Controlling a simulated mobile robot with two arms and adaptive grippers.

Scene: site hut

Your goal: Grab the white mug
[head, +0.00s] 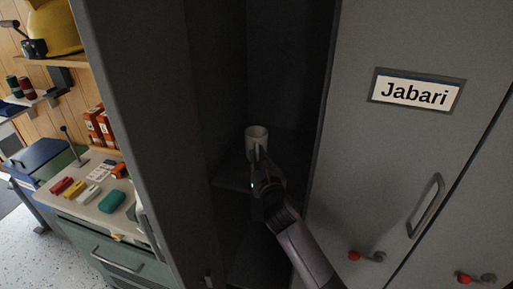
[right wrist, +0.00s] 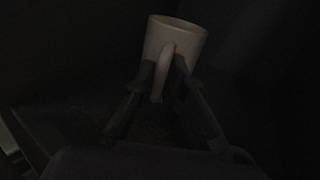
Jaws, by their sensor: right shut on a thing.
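The white mug (head: 256,134) is inside an open, dark locker compartment, above or on a small shelf (head: 232,182). It looks close to upright in the head view and slightly tilted in the right wrist view (right wrist: 176,38). My right gripper (head: 257,158) reaches into the locker from below. In the right wrist view the fingers (right wrist: 162,78) are shut on the mug's handle, one on each side. The darkness hides whether the mug's base touches the shelf. My left gripper is not in view.
A grey locker door (head: 410,145) labelled "Jabari" with a handle stands right of the opening. The locker's side panel (head: 150,130) bounds it on the left. Beyond it, a workbench (head: 93,208) holds several small coloured items, and a yellow helmet (head: 55,27) sits on a shelf.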

